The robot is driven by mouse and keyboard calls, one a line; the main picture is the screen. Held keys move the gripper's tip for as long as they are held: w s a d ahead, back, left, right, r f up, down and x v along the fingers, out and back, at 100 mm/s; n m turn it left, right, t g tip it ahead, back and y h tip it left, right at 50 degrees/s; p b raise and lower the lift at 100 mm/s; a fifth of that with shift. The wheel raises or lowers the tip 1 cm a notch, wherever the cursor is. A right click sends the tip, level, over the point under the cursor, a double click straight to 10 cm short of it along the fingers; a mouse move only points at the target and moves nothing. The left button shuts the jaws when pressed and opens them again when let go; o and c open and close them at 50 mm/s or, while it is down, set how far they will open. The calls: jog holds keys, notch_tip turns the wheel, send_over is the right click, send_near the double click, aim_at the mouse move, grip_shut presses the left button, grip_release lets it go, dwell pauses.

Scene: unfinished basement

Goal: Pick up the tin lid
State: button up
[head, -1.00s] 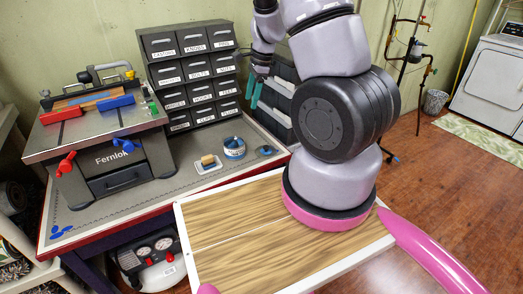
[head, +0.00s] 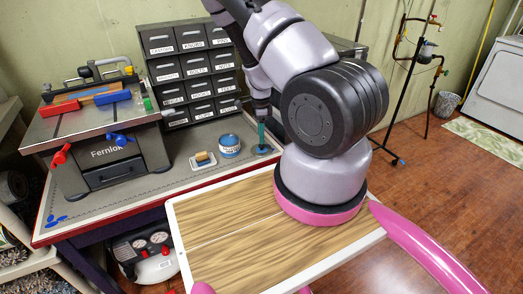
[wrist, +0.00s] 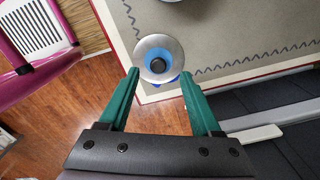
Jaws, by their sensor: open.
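The tin lid (wrist: 141,50) is a round silver disc with a blue centre and a dark knob. It lies on the grey mat near the front right edge of the workbench. In the head view the lid (head: 266,151) is small, at the foot of my gripper (head: 261,135). My gripper is open and empty, pointing down. In the wrist view the lid appears just beyond and between the green fingertips of my gripper (wrist: 160,76). I cannot tell the exact height of the tips over the mat. A blue and white tin (head: 229,146) stands left of the lid.
A yellowish block on a white dish (head: 203,160) lies left of the tin. A grey drawer cabinet (head: 190,75) stands behind. A Fernlok tool stand (head: 105,150) fills the bench's left. The bench's red edge (wrist: 245,80) runs close to the lid.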

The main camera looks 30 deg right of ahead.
aim_at(262, 148)
notch_tip(262, 148, down, 4)
jog(key=shift+s+d+f, duration=0.1)
jog(key=shift+s+f, duration=0.05)
jog(key=shift+f, duration=0.1)
grip_shut()
